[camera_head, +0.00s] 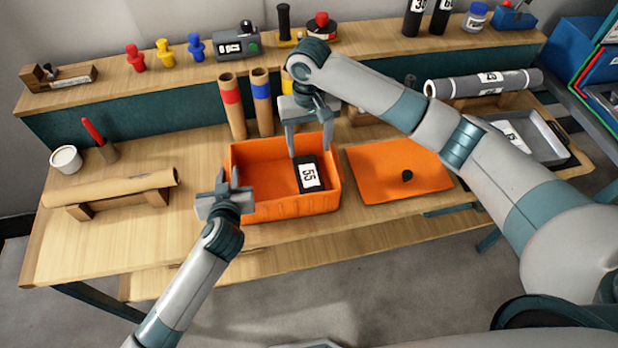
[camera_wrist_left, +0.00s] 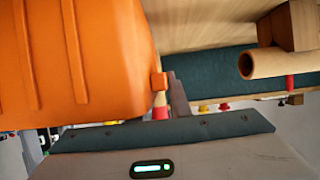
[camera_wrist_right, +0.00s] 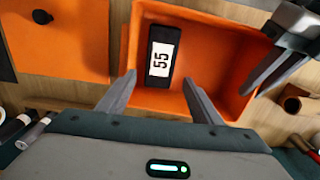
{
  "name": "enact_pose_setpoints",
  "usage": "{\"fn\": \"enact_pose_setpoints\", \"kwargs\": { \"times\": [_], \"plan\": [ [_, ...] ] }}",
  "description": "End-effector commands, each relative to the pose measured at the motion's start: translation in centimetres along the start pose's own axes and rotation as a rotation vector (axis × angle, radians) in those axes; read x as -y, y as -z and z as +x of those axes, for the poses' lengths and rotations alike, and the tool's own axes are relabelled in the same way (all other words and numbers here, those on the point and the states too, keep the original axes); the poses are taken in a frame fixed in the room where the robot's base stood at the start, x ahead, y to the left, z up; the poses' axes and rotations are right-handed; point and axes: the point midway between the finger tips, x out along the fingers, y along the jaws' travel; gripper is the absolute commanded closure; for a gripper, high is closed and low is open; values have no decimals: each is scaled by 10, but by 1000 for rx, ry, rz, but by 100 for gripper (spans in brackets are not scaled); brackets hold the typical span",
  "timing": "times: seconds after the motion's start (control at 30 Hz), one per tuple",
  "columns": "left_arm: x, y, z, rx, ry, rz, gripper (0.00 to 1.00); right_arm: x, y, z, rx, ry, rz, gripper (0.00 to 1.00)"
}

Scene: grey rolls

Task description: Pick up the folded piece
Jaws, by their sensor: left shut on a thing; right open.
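The folded piece is dark with a white label reading 55 (camera_head: 310,176). It lies on the floor of the orange bin (camera_head: 284,209), at its right side. In the right wrist view the folded piece (camera_wrist_right: 162,52) appears beyond and between the fingertips, apart from them. My right gripper (camera_head: 309,150) is open and empty above the bin. My left gripper (camera_head: 231,182) is shut on the orange bin at its left side. The left wrist view shows the bin's wall (camera_wrist_left: 110,60) close up, with a small orange tab at the jaws.
An orange sheet (camera_head: 385,168) with a dark knob lies right of the bin. A brown roll (camera_head: 110,187) rests on supports at the left. A grey roll (camera_head: 485,84) and a metal tray (camera_head: 535,140) are at the right.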

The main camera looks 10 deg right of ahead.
Motion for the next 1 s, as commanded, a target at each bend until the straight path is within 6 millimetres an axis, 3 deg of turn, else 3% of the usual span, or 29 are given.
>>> {"fn": "enact_pose_setpoints", "kwargs": {
  "times": [0.5, 1.0],
  "plan": [
    [0, 0, 0, 0, 0, -1, 100, 0, 0, 61, 1, -1, 2, 41],
    [0, 0, 0, 0, 0, 0, 100, 0, -2, 70, 1, -1, 1, 41]
  ]
}}
